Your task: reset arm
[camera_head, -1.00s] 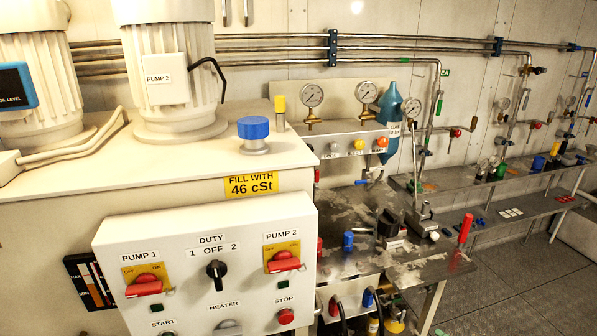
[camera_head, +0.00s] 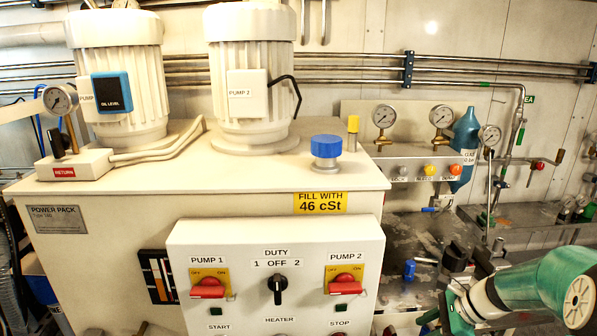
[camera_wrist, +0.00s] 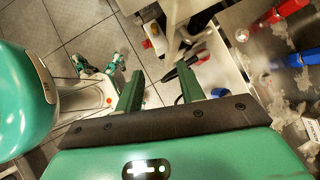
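My gripper (camera_wrist: 160,92) shows in the wrist view with its two green fingers spread apart and nothing between them. Beyond the fingers are the tiled floor and the side of the metal bench. In the head view my green and white arm (camera_head: 535,290) is at the lower right, in front of the bench; the fingertips are not clearly seen there.
The power pack (camera_head: 120,205) with its control panel (camera_head: 230,252) fills the left and middle. The metal bench (camera_head: 405,235) stands on the right with a blue-handled valve (camera_head: 409,269). In the wrist view, red (camera_wrist: 284,11) and blue (camera_wrist: 303,59) handles lie near the bench. Open floor (camera_wrist: 85,25) shows at left.

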